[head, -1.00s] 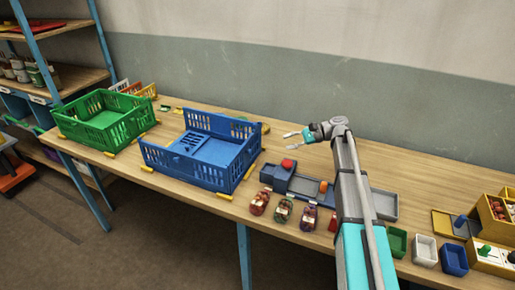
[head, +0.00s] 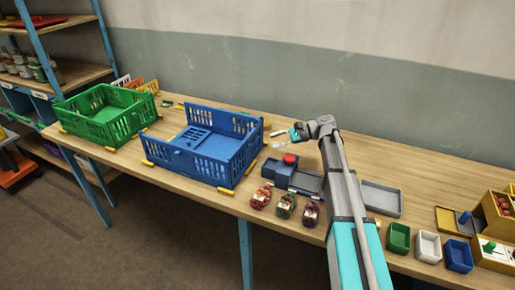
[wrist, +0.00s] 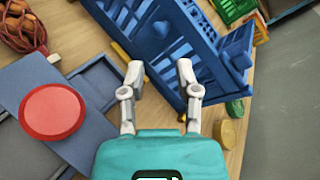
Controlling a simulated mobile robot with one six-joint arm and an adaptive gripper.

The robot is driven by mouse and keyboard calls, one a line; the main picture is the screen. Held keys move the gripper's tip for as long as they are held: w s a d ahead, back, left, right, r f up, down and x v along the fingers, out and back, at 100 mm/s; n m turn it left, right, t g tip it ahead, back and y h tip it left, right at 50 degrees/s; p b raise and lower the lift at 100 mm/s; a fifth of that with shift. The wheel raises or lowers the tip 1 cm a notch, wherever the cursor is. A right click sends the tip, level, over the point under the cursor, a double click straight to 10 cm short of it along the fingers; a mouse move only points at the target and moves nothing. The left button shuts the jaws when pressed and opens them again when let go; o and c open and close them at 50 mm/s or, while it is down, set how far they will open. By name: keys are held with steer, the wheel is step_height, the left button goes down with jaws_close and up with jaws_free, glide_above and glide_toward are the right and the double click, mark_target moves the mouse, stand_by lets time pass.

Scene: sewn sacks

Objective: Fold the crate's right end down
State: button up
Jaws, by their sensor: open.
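The blue crate (head: 190,168) stands on the table at centre left. Its right end (head: 243,155) is upright, as are its long front and back walls. Its left end panel (head: 193,139) appears to lie flat inside. My gripper (head: 277,141) is just right of the right end, apart from it as far as I can tell. In the wrist view my gripper (wrist: 160,70) is open and empty, its two fingers pointing at the blue slotted wall of the crate (wrist: 190,40).
A blue-grey box with a red round top (head: 291,159) stands close below my gripper. Several small net sacks (head: 286,205) lie in front. A green crate (head: 105,125) stands at the left. Small bins (head: 428,246) line the right. Yellow pieces sit by the blue crate's corners.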

mark_target(250, 152)
steer(key=b+x, duration=0.2)
steer(key=x, duration=0.5)
steer(key=shift+a, duration=0.4)
steer(key=shift+f, duration=0.1)
jaws_close()
